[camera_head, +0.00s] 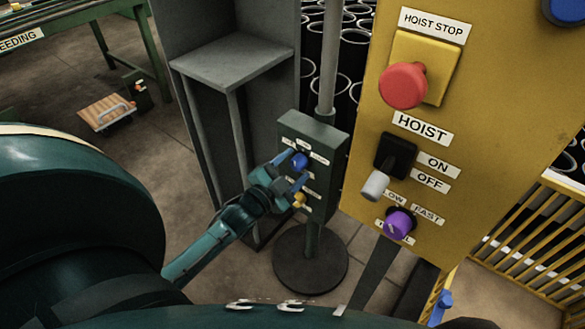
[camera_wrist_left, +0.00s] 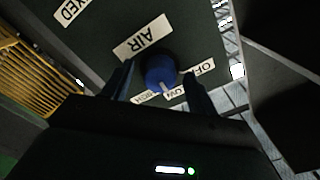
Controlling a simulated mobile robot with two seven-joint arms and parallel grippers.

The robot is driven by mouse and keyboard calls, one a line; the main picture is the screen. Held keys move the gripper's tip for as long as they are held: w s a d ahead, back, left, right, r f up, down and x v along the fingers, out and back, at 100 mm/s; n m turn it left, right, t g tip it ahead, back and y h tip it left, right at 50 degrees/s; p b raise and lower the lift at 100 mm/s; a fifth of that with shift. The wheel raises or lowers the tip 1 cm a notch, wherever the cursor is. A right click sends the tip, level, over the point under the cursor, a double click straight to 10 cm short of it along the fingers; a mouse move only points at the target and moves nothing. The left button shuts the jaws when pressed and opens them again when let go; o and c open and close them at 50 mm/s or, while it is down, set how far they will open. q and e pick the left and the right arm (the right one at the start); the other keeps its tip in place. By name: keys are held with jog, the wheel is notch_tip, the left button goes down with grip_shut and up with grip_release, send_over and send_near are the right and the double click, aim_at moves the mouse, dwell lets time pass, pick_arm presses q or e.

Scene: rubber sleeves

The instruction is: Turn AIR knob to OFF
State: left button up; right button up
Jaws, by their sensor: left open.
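The AIR knob (camera_wrist_left: 160,73) is blue and round, with a pale pointer mark, on a dark green control box (camera_head: 330,150). In the left wrist view its mark faces the LOW label (camera_wrist_left: 178,95), and the OFF label (camera_wrist_left: 199,70) is to its right. The knob also shows in the head view (camera_head: 300,160). My left gripper (camera_head: 294,171) is open at the box, its two blue fingers on either side of the knob; whether they touch it I cannot tell. A blue piece at the bottom right of the head view looks like part of my right gripper (camera_head: 441,305), mostly cut off.
A yellow panel (camera_head: 465,130) with a red HOIST STOP button (camera_head: 403,85), a black HOIST switch (camera_head: 394,155) and a purple knob (camera_head: 399,223) stands close on the right. A yellow knob (camera_head: 299,199) sits lower on the green box. A grey shelf (camera_head: 230,65) stands behind.

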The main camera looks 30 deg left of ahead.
pick_arm(q)
jog(key=c, duration=1)
jog(key=shift+n+p, duration=0.4)
jog(key=shift+n, duration=0.1)
pick_arm(e)
jog(key=shift+s+r, duration=0.1)
jog(key=shift+r, duration=0.05)
pick_arm(q)
jog(key=shift+r+n+p, duration=0.15)
jog(key=shift+n+p, duration=0.3)
jog(key=shift+n, duration=0.15)
jog(key=n+p, duration=0.1)
jog(key=n, duration=0.2)
jog(key=shift+p, duration=0.4)
jog(key=shift+d+n+p, duration=0.1)
jog(key=shift+n+p, duration=0.45)
jog(key=shift+n, duration=1.25)
pick_arm(e)
jog(key=shift+w+a+f+g, duration=0.25)
jog(key=shift+a+f+g, duration=0.1)
jog(key=shift+a+g, duration=0.15)
jog(key=shift+w+a+f+g, duration=0.25)
jog(key=shift+a+f+g, duration=0.05)
jog(key=shift+a+g, duration=0.15)
pick_arm(q)
jog(key=shift+n, duration=0.3)
pick_arm(e)
jog(key=shift+f, duration=0.1)
